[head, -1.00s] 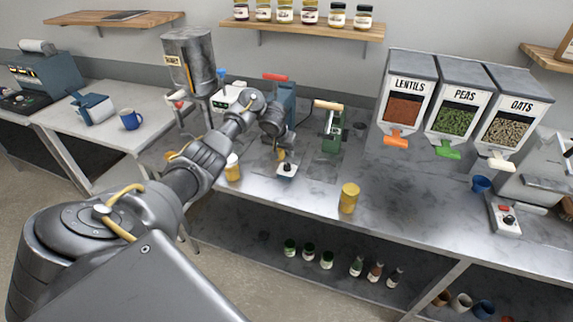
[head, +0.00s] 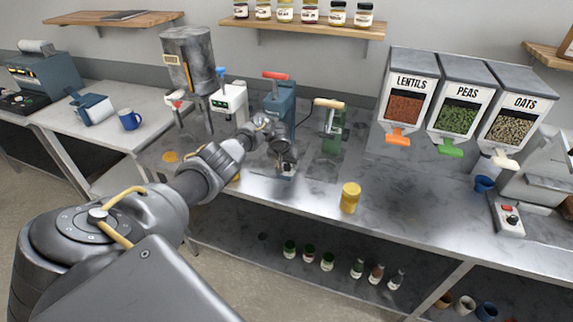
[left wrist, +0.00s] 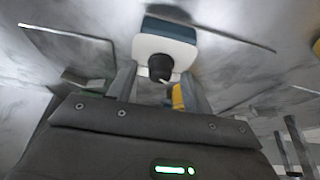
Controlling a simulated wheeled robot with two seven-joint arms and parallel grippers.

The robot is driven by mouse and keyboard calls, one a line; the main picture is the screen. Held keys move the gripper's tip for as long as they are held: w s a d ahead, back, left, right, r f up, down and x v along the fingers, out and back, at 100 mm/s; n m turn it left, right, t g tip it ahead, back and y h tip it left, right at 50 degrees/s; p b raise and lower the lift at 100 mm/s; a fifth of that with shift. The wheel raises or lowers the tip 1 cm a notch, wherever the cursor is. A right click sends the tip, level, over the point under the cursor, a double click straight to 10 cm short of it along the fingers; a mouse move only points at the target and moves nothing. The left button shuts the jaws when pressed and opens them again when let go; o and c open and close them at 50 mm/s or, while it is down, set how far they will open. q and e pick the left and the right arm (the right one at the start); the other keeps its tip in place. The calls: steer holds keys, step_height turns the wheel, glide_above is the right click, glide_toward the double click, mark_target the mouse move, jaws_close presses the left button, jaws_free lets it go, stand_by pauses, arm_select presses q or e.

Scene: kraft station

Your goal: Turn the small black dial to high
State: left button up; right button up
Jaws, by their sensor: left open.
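The small black dial (left wrist: 160,67) sits on the white front of a blue-bodied unit in the left wrist view. In the head view my left gripper (head: 286,163) is at the front foot of the blue machine with a red handle (head: 280,100) and mostly covers the dial there. In the left wrist view my left gripper (left wrist: 158,84) is open, its two fingers either side of and just short of the dial. Contact with the dial cannot be told. The dial's pointer setting is not readable. My right gripper is not in view.
A green press (head: 331,130) stands to the right, and a white dispenser (head: 229,100) to the left. A yellow cup (head: 350,198) stands near the counter's front edge. A control box (head: 507,216) with a red part and black knob lies far right. The counter between is clear.

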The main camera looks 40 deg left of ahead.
arm_select(q)
steer(key=shift+c, duration=0.4)
steer(key=c, duration=0.9)
